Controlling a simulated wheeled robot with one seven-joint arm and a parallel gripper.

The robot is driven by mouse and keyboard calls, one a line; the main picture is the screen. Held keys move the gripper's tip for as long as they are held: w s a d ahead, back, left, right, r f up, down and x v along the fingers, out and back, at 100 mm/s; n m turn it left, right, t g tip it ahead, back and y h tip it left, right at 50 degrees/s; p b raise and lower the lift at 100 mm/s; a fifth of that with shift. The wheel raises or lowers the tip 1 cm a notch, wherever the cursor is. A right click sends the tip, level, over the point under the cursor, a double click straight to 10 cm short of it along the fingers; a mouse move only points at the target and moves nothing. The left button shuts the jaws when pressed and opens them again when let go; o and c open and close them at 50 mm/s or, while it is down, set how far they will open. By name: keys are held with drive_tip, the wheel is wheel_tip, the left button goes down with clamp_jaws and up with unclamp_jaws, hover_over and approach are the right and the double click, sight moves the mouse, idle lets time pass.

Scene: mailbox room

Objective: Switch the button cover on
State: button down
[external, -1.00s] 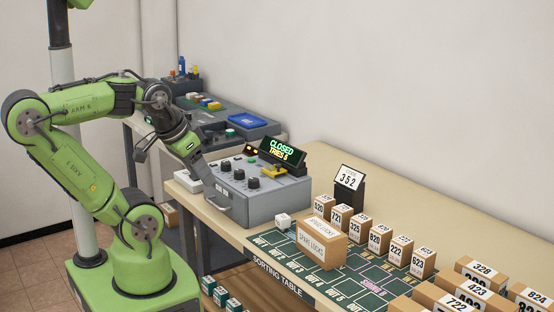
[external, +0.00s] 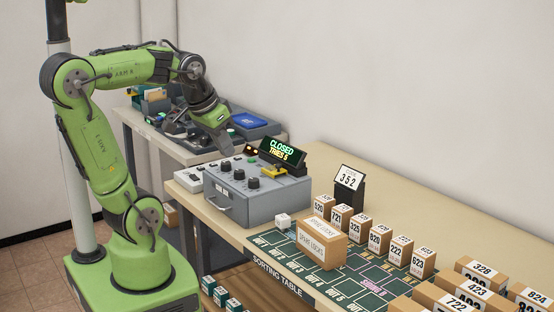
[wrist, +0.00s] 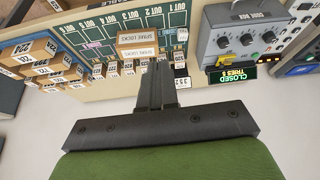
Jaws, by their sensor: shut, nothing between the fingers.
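The grey code box (external: 280,202) stands on the near table, with several black knobs on its top.
A carton marked "SPARE LOCKS" (external: 320,247) and several numbered cartons stand on the green mat right of the box. A stand reading 352 (external: 349,180) is behind. A white keypad (external: 187,181) is left.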

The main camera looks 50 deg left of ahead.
sight(268, 170)
drive_tip(key=w+a+n+p, duration=0.1)
drive_tip(key=w+a, duration=0.4)
drive_tip(key=w, duration=0.3)
drive_tip(key=w+a+p, duration=0.2)
drive_tip(key=w+a, duration=0.3)
drive_tip(key=w, duration=0.2)
drive_tip(key=w+a+f+n+h+p, duration=0.1)
drive_tip(key=w+a+f, duration=0.2)
drive_tip(key=a, duration=0.6)
drive_tip(key=w+a+f+n+h+p, duration=0.1)
drive_tip(key=w+a+f+n, duration=0.1)
drive_tip(key=a, duration=0.8)
wheel_tip(268, 170, down, 3)
drive_tip(key=shift+w+a+r+t+h, duration=0.15)
drive_tip(key=shift+w+t+h, duration=0.25)
drive_tip(key=shift+w, duration=0.45)
